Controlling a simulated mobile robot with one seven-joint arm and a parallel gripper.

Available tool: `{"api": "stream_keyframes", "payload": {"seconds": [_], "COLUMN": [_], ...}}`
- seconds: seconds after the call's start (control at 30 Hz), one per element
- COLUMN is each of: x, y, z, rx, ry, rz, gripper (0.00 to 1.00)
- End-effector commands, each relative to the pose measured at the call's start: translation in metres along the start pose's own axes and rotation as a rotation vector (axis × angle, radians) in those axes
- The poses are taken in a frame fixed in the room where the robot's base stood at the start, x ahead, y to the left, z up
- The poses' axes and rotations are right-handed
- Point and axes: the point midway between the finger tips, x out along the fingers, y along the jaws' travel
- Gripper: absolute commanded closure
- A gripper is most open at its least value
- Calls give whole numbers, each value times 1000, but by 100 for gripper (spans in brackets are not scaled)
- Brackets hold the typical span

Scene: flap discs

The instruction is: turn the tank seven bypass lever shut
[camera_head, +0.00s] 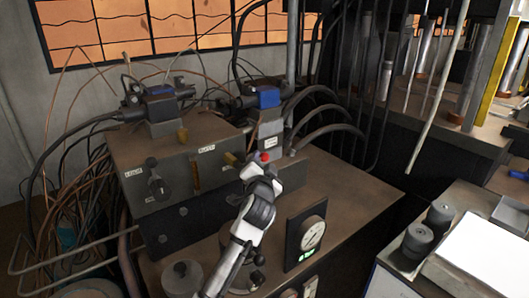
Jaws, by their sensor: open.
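My gripper (263,170) is near the middle of the view, at the front right of a dark valve block (180,205). Its fingers are small in the picture and open. A red knob (264,156) shows just beyond the fingertips; I cannot tell whether they touch it. White labels (133,172) are too small to read, so I cannot tell which lever belongs to tank seven.
Valve units with blue parts (268,98) and black hoses (325,130) crowd the space behind. A round gauge (312,233) stands right of my arm. Loose cables hang at the left. The brown bench top (350,190) is clear at the right.

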Motion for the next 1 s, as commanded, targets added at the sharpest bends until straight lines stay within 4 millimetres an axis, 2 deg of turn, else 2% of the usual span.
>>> {"api": "stream_keyframes", "payload": {"seconds": [0.1, 0.23, 0.67, 1.0], "x": [19, 31, 38, 38], "y": [-1, 0, 0, 0], "z": [-2, -1, 0, 0], "rx": [1, 1, -1, -2], "ry": [1, 1, 2, 1], "rz": [1, 0, 0, 0], "gripper": [52, 52, 53, 97]}}
